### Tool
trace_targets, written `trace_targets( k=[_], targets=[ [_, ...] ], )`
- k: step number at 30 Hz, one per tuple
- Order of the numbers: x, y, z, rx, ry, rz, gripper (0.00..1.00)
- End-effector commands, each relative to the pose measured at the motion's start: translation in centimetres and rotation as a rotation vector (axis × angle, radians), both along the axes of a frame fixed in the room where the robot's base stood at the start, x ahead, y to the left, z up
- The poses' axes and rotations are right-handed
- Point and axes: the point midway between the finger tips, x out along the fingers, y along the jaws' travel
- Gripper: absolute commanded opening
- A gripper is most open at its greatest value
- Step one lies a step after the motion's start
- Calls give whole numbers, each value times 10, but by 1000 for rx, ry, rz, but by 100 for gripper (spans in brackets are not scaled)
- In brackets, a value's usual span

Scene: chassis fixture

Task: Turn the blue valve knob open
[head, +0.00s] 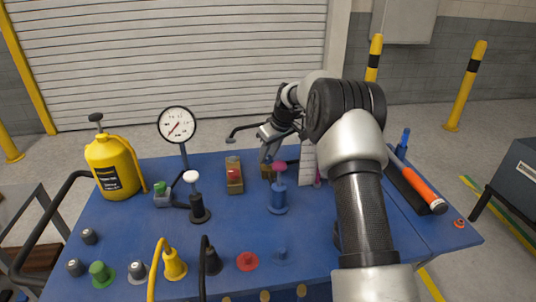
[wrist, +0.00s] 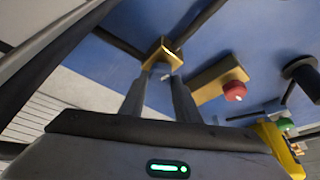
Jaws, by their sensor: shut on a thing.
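My gripper (head: 268,155) reaches down at the back middle of the blue bench. In the wrist view my gripper (wrist: 160,76) has its two fingers on either side of a small bluish knob, the blue valve knob (wrist: 161,67), on a brass block (wrist: 165,48). The fingers are shut on the knob and cover most of it, so its turn angle cannot be told. In the head view the brass block (head: 267,173) shows just below the fingers, and the knob is hidden there.
A brass block with a red knob (head: 234,173) stands close left. An orange-handled tool (head: 418,188) lies right.

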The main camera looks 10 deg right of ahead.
Motion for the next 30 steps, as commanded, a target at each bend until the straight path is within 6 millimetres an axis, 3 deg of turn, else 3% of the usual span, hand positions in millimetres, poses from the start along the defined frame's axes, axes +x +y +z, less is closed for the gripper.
trace_targets(
  k=[12, 13, 16, 25, 30],
  targets=[
    [0, 0, 0, -1, 0, 5, 7],
    [0, 0, 0, -1, 0, 5, 34],
    [0, 0, 0, -1, 1, 4, 48],
    [0, -1, 1, -1, 0, 4, 48],
    [-5, -5, 18, 0, -1, 3, 48]
  ],
)
